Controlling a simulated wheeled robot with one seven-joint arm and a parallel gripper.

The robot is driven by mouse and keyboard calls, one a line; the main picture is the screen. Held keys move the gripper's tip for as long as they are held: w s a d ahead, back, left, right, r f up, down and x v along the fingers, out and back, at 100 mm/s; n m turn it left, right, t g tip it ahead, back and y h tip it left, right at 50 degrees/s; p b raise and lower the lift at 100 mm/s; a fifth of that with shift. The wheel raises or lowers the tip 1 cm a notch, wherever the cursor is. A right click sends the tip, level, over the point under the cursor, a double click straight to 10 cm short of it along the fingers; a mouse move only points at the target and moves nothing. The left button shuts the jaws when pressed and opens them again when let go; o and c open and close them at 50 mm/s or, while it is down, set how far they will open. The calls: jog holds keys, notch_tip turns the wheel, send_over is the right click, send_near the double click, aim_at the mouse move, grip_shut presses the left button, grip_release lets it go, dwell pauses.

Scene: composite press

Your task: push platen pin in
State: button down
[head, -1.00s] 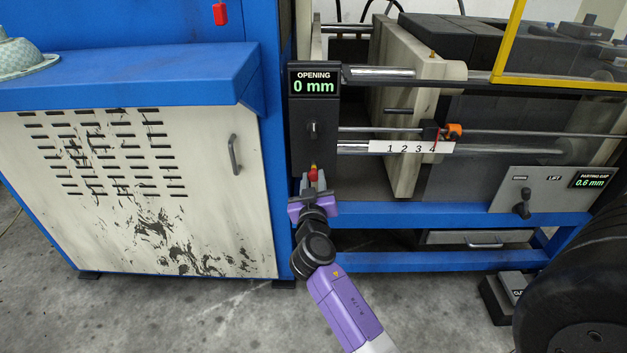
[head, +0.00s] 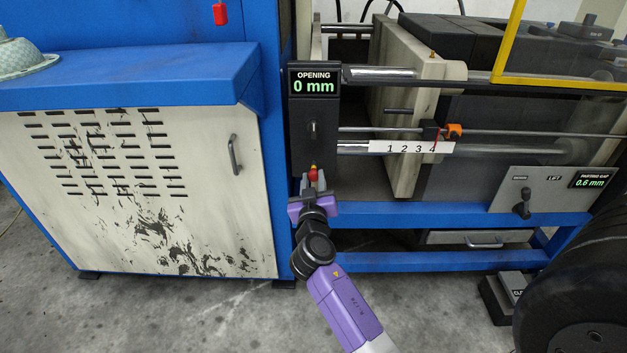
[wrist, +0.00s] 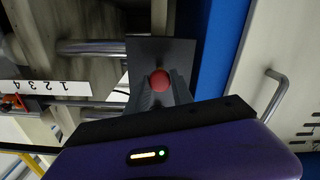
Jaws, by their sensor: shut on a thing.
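The platen pin shows as a small red knob (head: 313,170) low on the dark grey panel (head: 313,145) under the opening display. In the wrist view the round red knob (wrist: 160,81) sits between the fingertips, in front of the dark panel. My gripper (head: 314,180) is shut on the red knob from below and in front. The pin's shaft behind the knob is hidden, so its depth in the panel cannot be told.
The opening display (head: 314,82) reads 0 mm. A small lever (head: 313,130) is above the knob. A blue frame rail (head: 420,213) runs to the right of my gripper. A cabinet door with a handle (head: 235,155) is at left.

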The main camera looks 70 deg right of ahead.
aim_at(313, 178)
jog(key=shift+b+x, duration=0.6)
jog(key=shift+x, duration=1.15)
jog(key=c, duration=1.1)
grip_release()
jog(key=shift+v, duration=3.95)
